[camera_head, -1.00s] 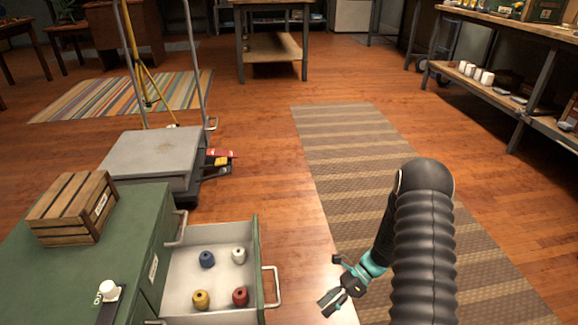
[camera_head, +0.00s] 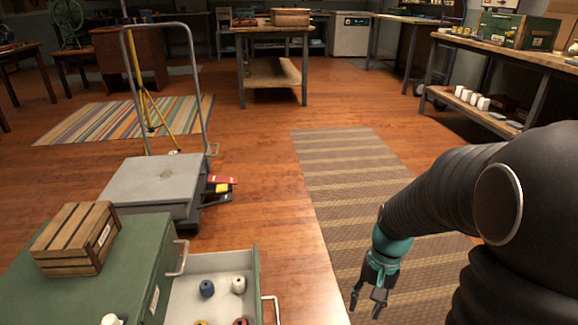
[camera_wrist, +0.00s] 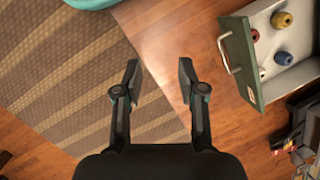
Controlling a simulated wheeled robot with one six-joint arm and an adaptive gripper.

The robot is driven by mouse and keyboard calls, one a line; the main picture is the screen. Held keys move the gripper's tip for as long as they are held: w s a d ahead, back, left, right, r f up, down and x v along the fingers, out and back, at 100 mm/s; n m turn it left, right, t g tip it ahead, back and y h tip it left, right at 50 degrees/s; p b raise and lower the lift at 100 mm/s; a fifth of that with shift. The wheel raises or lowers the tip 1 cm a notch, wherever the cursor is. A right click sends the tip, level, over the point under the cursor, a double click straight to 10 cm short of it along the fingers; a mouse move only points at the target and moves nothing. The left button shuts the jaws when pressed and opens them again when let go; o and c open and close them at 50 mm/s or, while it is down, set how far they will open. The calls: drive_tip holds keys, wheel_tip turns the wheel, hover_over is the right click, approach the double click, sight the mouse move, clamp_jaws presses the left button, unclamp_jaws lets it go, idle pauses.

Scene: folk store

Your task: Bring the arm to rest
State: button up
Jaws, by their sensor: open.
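My gripper (camera_head: 368,301) hangs at the end of my arm on the right of the head view, pointing down above the striped runner's left edge. Its two fingers are apart with nothing between them. In the wrist view my gripper (camera_wrist: 160,85) is also open and empty, with the wood floor and runner below it. The gripper is to the right of the open drawer and apart from it.
An open drawer (camera_head: 258,275) of the green cabinet (camera_head: 150,235) holds several coloured spools. A wooden crate (camera_head: 75,238) sits on the cabinet. A grey platform cart (camera_head: 150,180) stands behind. The runner (camera_head: 345,170) and floor ahead are clear. Shelving (camera_head: 500,125) stands at right.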

drive_tip(key=s+r+n+t+h+p, duration=0.1)
drive_tip(key=s+r+t, duration=0.3)
drive_tip(key=r, duration=0.7)
drive_tip(key=s+a+r+n+t+h+p, duration=0.1)
drive_tip(key=s+r, duration=0.4)
drive_tip(key=r, duration=0.5)
drive_tip(key=n+t+p, duration=0.1)
drive_tip(key=t+p, duration=0.1)
drive_tip(key=shift+s+a+r+n+t, duration=0.15)
drive_tip(key=shift+s+r+n+t, duration=0.1)
drive_tip(key=shift+r+n+t, duration=0.15)
